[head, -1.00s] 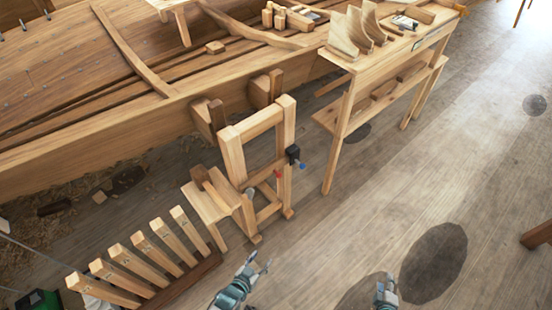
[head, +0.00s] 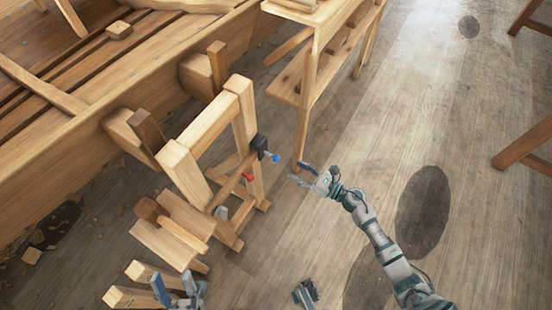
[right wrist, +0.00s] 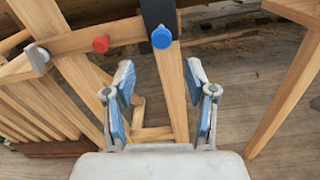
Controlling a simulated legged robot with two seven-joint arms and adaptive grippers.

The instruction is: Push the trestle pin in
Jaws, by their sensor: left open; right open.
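The wooden trestle (head: 210,118) stands beside the hull. A black block (head: 261,145) on its near upright carries a blue round knob (head: 275,158). A red knob (head: 248,177) sits lower on a crossbar, and a grey end (head: 221,212) sticks out further down. I cannot tell for certain which is the pin. My right gripper (head: 299,174) is open and empty, just right of the blue knob and apart from it. In the right wrist view the blue knob (right wrist: 162,38) is ahead of the open fingers, the red knob (right wrist: 101,43) to its left. My left gripper (head: 178,286) is open at the bottom left.
A wooden bench (head: 300,95) with a lower shelf stands behind the trestle; its leg is close to my right gripper.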

